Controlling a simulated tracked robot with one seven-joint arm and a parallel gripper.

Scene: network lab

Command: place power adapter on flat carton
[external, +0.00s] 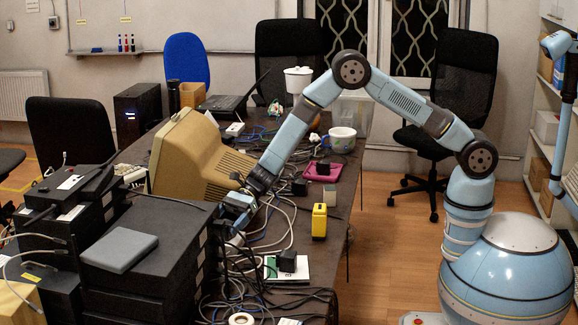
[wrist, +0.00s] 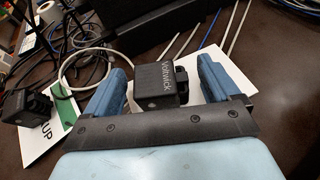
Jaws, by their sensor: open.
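In the wrist view a black power adapter (wrist: 157,85) marked "Voltwick" sits between the two blue fingers of my gripper (wrist: 164,68), with small gaps at its sides. The gripper is open. A white sheet or flat piece (wrist: 205,90) shows beneath the adapter. At the left lies a flat white and green piece printed "UP" (wrist: 42,140), with another black block (wrist: 27,106) on it. In the external view my gripper (external: 237,212) is low over the table, beside the black boxes; the adapter is hidden there. I cannot tell which flat piece is the carton.
Stacked black boxes (external: 150,255) stand left of my gripper, and a beige monitor (external: 190,155) behind it. Cables (external: 275,215) lie around. A yellow device (external: 319,221), a white-green flat piece (external: 302,276) with a black block, and a tape roll (external: 241,319) are near.

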